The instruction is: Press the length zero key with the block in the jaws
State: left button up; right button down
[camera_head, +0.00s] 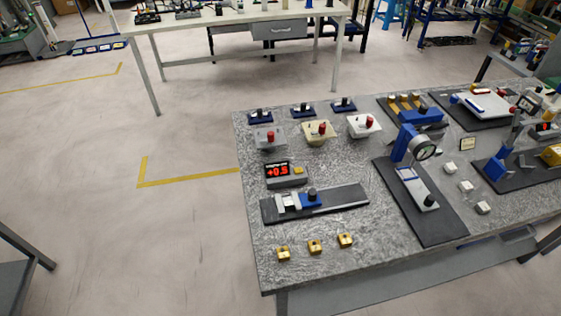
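A length readout (290,182) stands near the left edge of the grey speckled table. Its dark display shows +0.5 in red digits, and a yellow key (298,170) sits to the right of the display. Just in front of it, a sliding gauge lies on a dark base (345,196). The gauge has pale jaws (281,202) and a blue slider (311,200) with a black knob. I cannot tell whether a block sits between the jaws. Several brass blocks (315,246) stand in a row along the front. Neither of my grippers is in view.
A dial gauge on a blue stand (404,142) stands on a dark mat to the right. Boxes with red knobs (318,131) line the back left. Small white blocks (466,186) and other fixtures fill the right. The floor left of the table is free.

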aim_at(298, 170)
jog(key=i+j+z, duration=0.2)
jog(key=j, duration=0.6)
jog(key=j+z, duration=0.2)
jog(key=j, duration=0.6)
